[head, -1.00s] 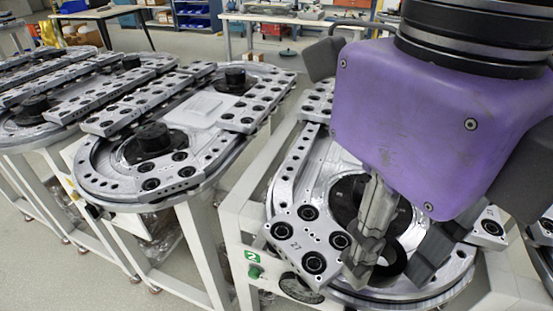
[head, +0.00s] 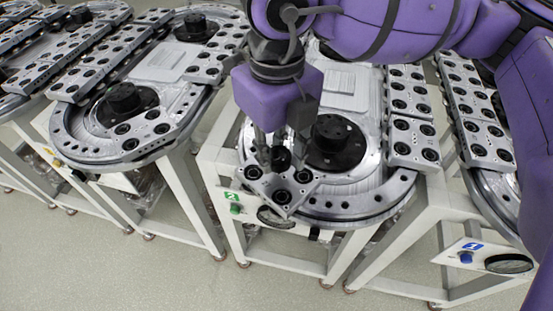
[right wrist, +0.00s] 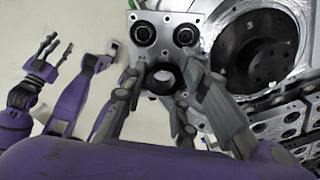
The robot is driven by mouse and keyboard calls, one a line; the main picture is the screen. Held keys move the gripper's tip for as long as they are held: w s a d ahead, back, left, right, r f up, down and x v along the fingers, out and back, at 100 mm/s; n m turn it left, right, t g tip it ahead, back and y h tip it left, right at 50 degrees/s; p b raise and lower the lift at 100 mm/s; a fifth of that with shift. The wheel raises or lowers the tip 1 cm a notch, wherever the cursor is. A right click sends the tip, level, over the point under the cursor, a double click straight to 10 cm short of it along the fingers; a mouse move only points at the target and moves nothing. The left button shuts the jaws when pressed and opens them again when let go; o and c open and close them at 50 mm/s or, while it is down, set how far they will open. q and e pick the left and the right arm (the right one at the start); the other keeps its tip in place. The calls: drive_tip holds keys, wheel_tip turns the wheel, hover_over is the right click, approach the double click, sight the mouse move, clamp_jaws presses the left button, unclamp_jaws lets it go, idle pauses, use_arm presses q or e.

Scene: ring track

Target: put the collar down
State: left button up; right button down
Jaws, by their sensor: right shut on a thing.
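The collar (right wrist: 163,78) is a black ring with a round hole. My right gripper (right wrist: 161,92) is shut on it, with a grey finger at each side. In the head view my right gripper (head: 279,152) points down at the silver corner plate (head: 268,187) on the near end of the middle ring track; the collar there is a dark shape partly hidden by the fingers. The collar overlaps the plate's edge in the wrist view; I cannot tell if it touches. My left gripper (right wrist: 58,48) shows only in the right wrist view, fingers apart and empty.
A large black hub (head: 336,142) stands on the track right beside my right gripper. Black bushings sit in the plate around the collar. A neighbouring track (head: 122,140) stands left, another (head: 492,150) right. The floor (head: 130,270) in front is clear.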

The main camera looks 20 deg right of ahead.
sight(276, 156)
drive_tip(key=shift+w+f, duration=0.1)
drive_tip(key=shift+f, duration=1.45)
drive_tip(key=shift+f, duration=0.15)
drive_tip(key=c, duration=1.4)
unclamp_jaws()
wheel_tip(276, 156, up, 12)
drive_tip(key=shift+r, duration=0.15)
